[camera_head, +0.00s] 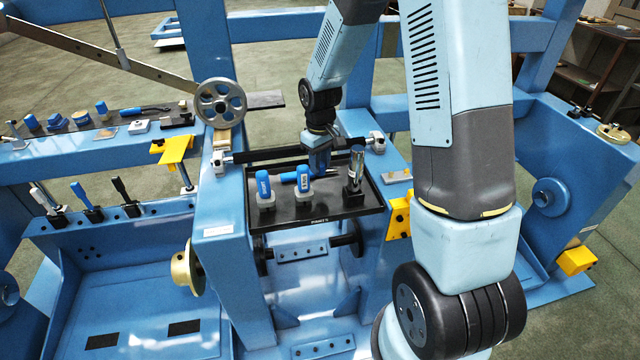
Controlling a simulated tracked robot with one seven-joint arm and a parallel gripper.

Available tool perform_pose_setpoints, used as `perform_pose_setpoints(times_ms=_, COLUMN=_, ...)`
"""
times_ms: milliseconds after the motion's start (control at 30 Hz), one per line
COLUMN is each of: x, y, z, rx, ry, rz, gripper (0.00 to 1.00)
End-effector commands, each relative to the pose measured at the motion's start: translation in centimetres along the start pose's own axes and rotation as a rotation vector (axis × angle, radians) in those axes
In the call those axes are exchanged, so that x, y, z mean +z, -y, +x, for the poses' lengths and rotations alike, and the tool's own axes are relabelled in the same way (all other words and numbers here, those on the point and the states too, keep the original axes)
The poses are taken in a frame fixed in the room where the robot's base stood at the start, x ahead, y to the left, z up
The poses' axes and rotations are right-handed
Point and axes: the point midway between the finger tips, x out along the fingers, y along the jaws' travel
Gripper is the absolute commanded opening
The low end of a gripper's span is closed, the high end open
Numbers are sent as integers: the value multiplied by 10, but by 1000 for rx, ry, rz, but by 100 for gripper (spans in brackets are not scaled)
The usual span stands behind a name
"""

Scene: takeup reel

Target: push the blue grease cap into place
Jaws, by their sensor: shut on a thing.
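My gripper (320,158) points down over the black tray (335,214) in the middle of the station. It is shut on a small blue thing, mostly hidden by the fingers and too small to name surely. I cannot tell whether this is the blue grease cap. Two upright pieces with blue tops and pale bases, a left one (264,188) and a right one (302,183), stand on the tray. A blue-handled tool (291,177) lies behind them, close to my gripper. A dark cylinder with a silver top (356,170) stands at the tray's right.
A grey spoked wheel (220,102) stands behind left of the tray. A dark bar (270,156) runs along the tray's back. Several small parts, some blue, lie on the left ledge (60,150). Yellow brackets, one at left (175,150), another at right (397,222), flank the tray.

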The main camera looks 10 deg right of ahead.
Motion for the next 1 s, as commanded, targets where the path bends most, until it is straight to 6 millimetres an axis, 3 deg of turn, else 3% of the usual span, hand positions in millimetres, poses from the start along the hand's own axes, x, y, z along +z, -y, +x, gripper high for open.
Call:
perform_pose_setpoints(times_ms=167, x=-14, y=-16, z=-6, rx=1, ry=-2, rz=89, gripper=1)
perform_pose_setpoints(times_ms=400, x=-51, y=-68, z=-25, rx=1, ry=-3, rz=389, gripper=1)
perform_pose_setpoints(times_ms=600, x=-68, y=-100, z=-39, rx=1, ry=-2, rz=569, gripper=1)
perform_pose_setpoints(times_ms=833, x=-69, y=-135, z=-53, rx=1, ry=0, rz=692, gripper=1)
perform_pose_setpoints(times_ms=1000, x=-49, y=-153, z=-59, rx=1, ry=-1, rz=669, gripper=1)
